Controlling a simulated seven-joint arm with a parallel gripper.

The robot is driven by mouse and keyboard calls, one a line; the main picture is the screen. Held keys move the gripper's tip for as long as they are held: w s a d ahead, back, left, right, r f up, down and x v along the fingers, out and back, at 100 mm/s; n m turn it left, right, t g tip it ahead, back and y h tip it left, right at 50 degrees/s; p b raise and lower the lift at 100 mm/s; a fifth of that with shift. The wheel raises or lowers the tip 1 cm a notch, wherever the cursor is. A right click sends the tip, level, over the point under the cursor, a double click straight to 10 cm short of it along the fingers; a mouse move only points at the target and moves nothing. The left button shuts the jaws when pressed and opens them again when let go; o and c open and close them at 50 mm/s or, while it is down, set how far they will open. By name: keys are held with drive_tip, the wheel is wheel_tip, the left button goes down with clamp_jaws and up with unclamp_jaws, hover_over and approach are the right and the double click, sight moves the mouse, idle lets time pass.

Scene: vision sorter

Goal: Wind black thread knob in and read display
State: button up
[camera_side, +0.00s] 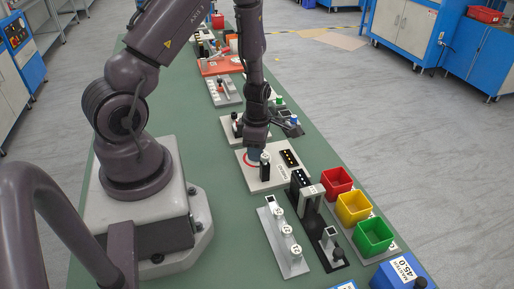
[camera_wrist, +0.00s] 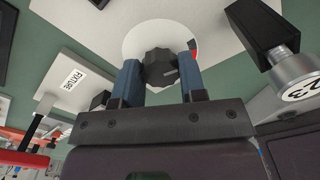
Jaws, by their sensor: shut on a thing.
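A black faceted knob (camera_wrist: 160,67) sits on a white round disc (camera_wrist: 138,38) in the wrist view. My gripper (camera_wrist: 161,72) has its two blue fingers shut on the knob's sides. In the side view my gripper (camera_side: 254,153) is low over a white plate (camera_side: 256,183) with a red ring on it, and it hides the knob. A black panel with small light marks (camera_side: 290,158), seemingly the display, is on the plate to the right of my gripper. Its reading is too small to tell.
A black post (camera_side: 265,172) stands close to my gripper; a silver part labelled 23 (camera_wrist: 299,78) shows there in the wrist view. A grey rack with labelled pieces (camera_side: 284,238) and red (camera_side: 337,181), yellow (camera_side: 354,208) and green (camera_side: 374,236) bins are nearer the front.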

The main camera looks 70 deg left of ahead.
drive_tip(key=m, duration=0.8)
drive_tip(key=shift+m, duration=0.4)
drive_tip(key=m, duration=0.4)
drive_tip(key=shift+m, duration=0.3)
drive_tip(key=m, duration=1.1)
drive_tip(key=shift+m, duration=0.4)
drive_tip(key=m, duration=0.4)
drive_tip(key=shift+m, duration=1.7)
